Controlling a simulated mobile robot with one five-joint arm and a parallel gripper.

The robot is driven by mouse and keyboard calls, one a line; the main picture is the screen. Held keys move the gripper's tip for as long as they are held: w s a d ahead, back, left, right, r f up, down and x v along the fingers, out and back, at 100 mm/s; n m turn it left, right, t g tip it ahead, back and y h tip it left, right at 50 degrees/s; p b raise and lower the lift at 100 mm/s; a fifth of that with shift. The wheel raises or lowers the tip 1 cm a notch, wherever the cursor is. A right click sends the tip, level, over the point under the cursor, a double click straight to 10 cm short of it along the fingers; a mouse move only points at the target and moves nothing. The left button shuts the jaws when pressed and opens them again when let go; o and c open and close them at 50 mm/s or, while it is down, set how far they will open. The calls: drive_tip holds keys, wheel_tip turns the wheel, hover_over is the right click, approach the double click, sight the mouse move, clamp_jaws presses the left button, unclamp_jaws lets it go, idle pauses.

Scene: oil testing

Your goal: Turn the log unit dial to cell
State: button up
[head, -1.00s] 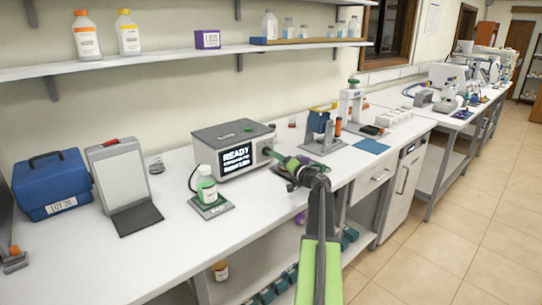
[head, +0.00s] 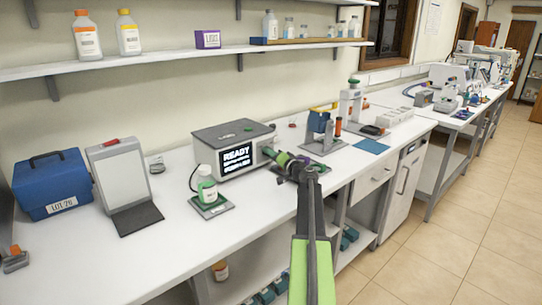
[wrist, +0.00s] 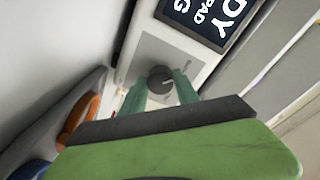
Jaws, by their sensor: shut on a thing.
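The log unit (head: 233,136) is a grey box on the bench, with a lit screen reading READY on its front. Its dark round dial (wrist: 161,79) shows in the wrist view on a pale panel beside the screen. A light pointer mark on the dial points to the right in that view. My gripper (wrist: 160,84) has its green fingers on either side of the dial, shut on it. In the head view my gripper (head: 269,153) is at the right end of the unit's front and hides the dial there. I cannot read any dial labels.
A white bottle (head: 206,185) on a green-topped plate stands in front of the unit. A blue case (head: 50,183) and a tilted grey panel (head: 121,178) stand to the left. A blue-and-yellow device (head: 320,123) stands close on the right. The front bench strip is mostly clear.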

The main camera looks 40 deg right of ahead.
clamp_jaws()
drive_tip(key=m+p, duration=0.1)
drive_tip(key=m, duration=0.3)
drive_tip(key=shift+r, duration=0.15)
drive_tip(key=m+p, duration=0.1)
drive_tip(key=m, duration=0.4)
drive_tip(key=shift+g+y, duration=0.4)
drive_tip(key=shift+m, duration=0.3)
drive_tip(key=o, duration=1)
unclamp_jaws()
